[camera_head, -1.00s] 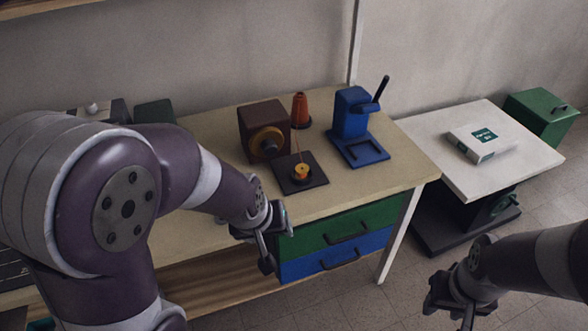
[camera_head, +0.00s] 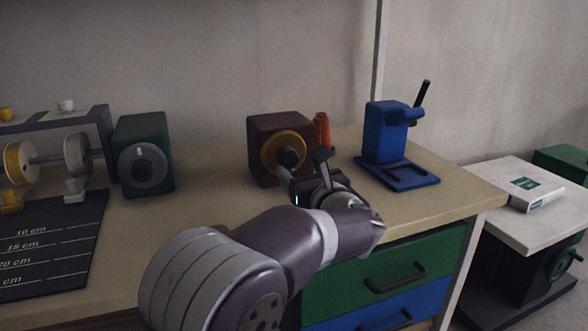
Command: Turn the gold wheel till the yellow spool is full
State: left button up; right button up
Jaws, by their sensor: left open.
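The gold wheel (camera_head: 278,148), with a dark hub or knob, is on the front of a brown box (camera_head: 258,124) on the workbench. My left gripper (camera_head: 304,170) is open just in front of the wheel's lower right, with nothing seen between its fingers. Whether a finger touches the wheel or knob I cannot tell. My right gripper is out of view.
An orange thread cone (camera_head: 322,130) stands right behind my gripper. A blue press (camera_head: 386,135) is farther right. A green box with a dial (camera_head: 143,155) and a dark measuring mat (camera_head: 55,245) are left. Bare bench (camera_head: 210,205) lies between the green box and the brown box.

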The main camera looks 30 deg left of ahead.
aim_at(291, 160)
pick_arm(q)
jog(key=x, duration=0.6)
jog(key=shift+w+a, duration=0.15)
jog(key=c, duration=1)
jog(key=shift+c, duration=0.2)
jog(key=shift+m, duration=0.3)
